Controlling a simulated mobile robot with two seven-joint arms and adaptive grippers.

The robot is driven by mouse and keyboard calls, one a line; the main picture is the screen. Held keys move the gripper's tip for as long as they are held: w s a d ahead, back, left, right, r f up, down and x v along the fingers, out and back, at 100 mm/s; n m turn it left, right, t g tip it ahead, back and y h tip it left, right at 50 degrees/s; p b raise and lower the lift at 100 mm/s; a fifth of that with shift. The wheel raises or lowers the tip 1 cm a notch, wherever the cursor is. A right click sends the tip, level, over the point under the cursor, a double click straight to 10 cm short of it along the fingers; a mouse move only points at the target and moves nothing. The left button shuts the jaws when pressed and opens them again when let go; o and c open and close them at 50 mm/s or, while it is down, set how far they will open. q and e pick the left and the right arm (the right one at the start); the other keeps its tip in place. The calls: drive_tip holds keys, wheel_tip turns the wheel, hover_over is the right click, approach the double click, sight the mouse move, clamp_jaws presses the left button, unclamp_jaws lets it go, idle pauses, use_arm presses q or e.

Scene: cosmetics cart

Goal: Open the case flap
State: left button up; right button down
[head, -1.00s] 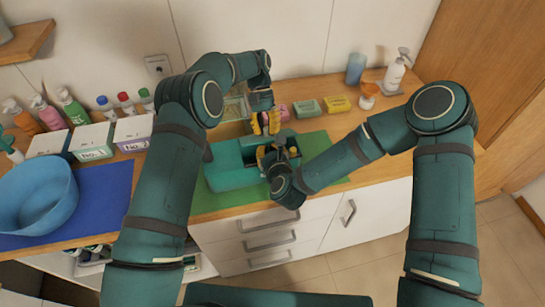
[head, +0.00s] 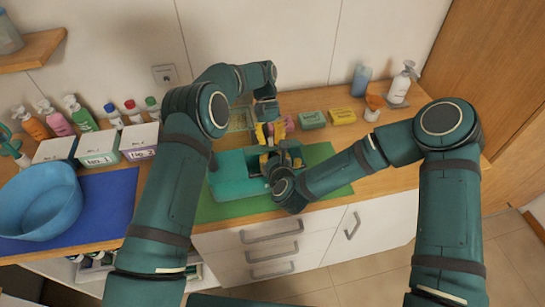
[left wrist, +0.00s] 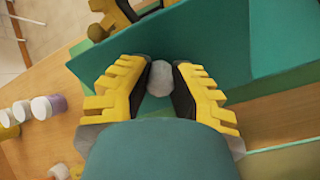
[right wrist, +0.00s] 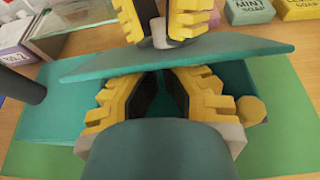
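The teal case (head: 238,180) sits on a green mat (head: 330,180). Its teal flap (right wrist: 100,64) stands tilted above the case body (right wrist: 60,110) in the right wrist view, and also shows in the left wrist view (left wrist: 225,45). My left gripper (head: 268,138) is at the flap's far side. Its fingers close on a pale grey round knob (left wrist: 160,78) on the flap, also visible in the right wrist view (right wrist: 160,35). My right gripper (right wrist: 161,76) is at the near side, its fingers close together under the flap's edge; their very tips are hidden by the flap.
A green soap box (head: 313,119) and a yellow soap box (head: 342,115) stand behind right of the case. Labelled boxes (head: 97,147), bottles and a blue bowl (head: 40,200) on a blue mat stand left. A clear container (head: 240,119) is behind the case.

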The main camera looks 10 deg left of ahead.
use_arm(q)
drive_tip(key=o, duration=0.5)
drive_tip(key=shift+s+f, duration=0.1)
drive_tip(key=shift+f, duration=0.1)
use_arm(e)
drive_tip(key=shift+w+a+r, duration=0.1)
drive_tip(key=shift+r, duration=0.2)
